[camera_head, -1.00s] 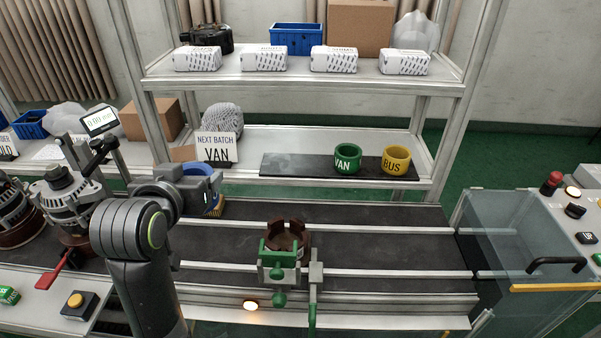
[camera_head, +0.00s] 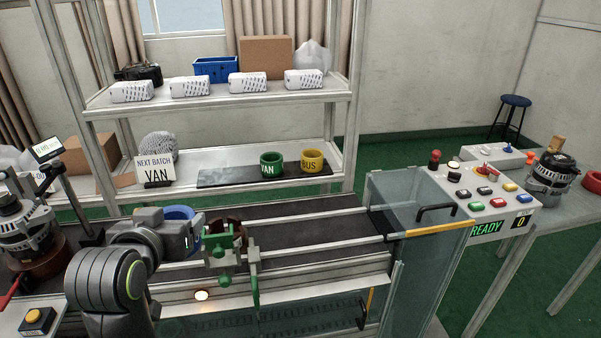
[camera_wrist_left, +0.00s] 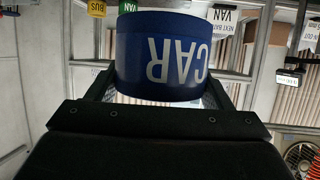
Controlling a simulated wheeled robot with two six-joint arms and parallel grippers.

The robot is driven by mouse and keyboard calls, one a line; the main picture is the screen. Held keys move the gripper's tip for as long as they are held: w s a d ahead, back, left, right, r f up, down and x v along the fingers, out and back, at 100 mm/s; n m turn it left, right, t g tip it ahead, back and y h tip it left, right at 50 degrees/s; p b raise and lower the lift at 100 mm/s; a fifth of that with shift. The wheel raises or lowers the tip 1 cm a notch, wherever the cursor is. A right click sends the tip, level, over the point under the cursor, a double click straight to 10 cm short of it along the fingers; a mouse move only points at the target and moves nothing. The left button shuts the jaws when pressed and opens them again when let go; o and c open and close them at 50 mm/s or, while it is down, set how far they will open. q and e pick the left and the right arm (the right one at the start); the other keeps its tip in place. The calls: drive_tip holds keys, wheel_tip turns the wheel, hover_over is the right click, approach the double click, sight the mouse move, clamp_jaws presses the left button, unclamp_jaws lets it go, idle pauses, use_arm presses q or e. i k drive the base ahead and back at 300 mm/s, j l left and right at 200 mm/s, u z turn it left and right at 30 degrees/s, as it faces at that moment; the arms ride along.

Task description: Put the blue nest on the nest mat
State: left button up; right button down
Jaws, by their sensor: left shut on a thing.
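My left gripper (camera_head: 188,226) is shut on the blue nest (camera_head: 178,213), a ring held over the conveyor beside the green fixture. In the left wrist view the blue nest (camera_wrist_left: 162,55) sits between the fingers, with the white word CAR upside down in the picture. The nest mat (camera_head: 226,178) is a dark strip on the lower shelf. The green VAN nest (camera_head: 271,164) and the yellow BUS nest (camera_head: 313,162) stand on its right part; its left part is bare. My right gripper is not in view.
A NEXT BATCH VAN sign (camera_head: 154,170) stands left of the mat. The upper shelf (camera_head: 218,97) holds white packages above. A green fixture (camera_head: 222,246) with a brown ring stands on the conveyor (camera_head: 310,236). Glass panels and a control panel (camera_head: 485,196) are to the right.

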sight(224, 175)
drive_tip(key=i+j+z, duration=0.15)
drive_tip(key=z, duration=0.15)
drive_tip(key=j+z, duration=0.35)
drive_tip(key=i+j+z, duration=0.15)
drive_tip(key=j+z, duration=0.15)
